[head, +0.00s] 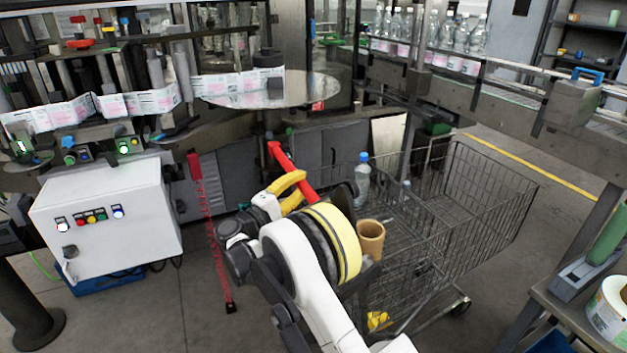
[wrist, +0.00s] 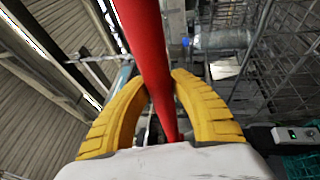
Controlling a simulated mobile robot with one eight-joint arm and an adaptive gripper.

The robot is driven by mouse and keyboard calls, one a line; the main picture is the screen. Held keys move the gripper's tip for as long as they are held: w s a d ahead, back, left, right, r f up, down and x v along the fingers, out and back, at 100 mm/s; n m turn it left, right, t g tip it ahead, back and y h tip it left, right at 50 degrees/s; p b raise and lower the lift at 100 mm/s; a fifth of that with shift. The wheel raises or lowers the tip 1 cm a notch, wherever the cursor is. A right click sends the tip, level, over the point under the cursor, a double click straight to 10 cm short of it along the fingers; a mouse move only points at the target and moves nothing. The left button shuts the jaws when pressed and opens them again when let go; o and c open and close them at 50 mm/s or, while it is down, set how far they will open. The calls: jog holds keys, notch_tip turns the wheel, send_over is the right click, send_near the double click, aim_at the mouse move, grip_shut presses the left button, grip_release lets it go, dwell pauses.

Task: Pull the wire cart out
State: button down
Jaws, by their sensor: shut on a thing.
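The wire cart (head: 490,195) stands right of centre in the head view, under the conveyor, with a red handle bar (head: 283,160) at its left end. My gripper (head: 298,180) has yellow fingers and is shut on this bar. In the wrist view my gripper (wrist: 160,85) has a finger on each side of the red bar (wrist: 146,40), and the cart's mesh (wrist: 285,50) shows at right. A clear bottle with a blue cap (head: 362,182) and a brown tube (head: 371,238) show at the cart. My arm hides much of its near left side.
The conveyor (head: 490,75) carrying bottles runs above and behind the cart. A white control box (head: 105,220) and a red chain-like strip (head: 210,230) stand at left. A bench with a label roll (head: 608,310) is at the lower right. Floor (head: 205,310) is clear at lower left.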

jog(key=shift+s+a, duration=0.2)
jog(key=shift+a, duration=0.5)
jog(key=c, duration=1.1)
grip_release()
jog(key=v, duration=1.2)
jog(key=shift+f, duration=0.1)
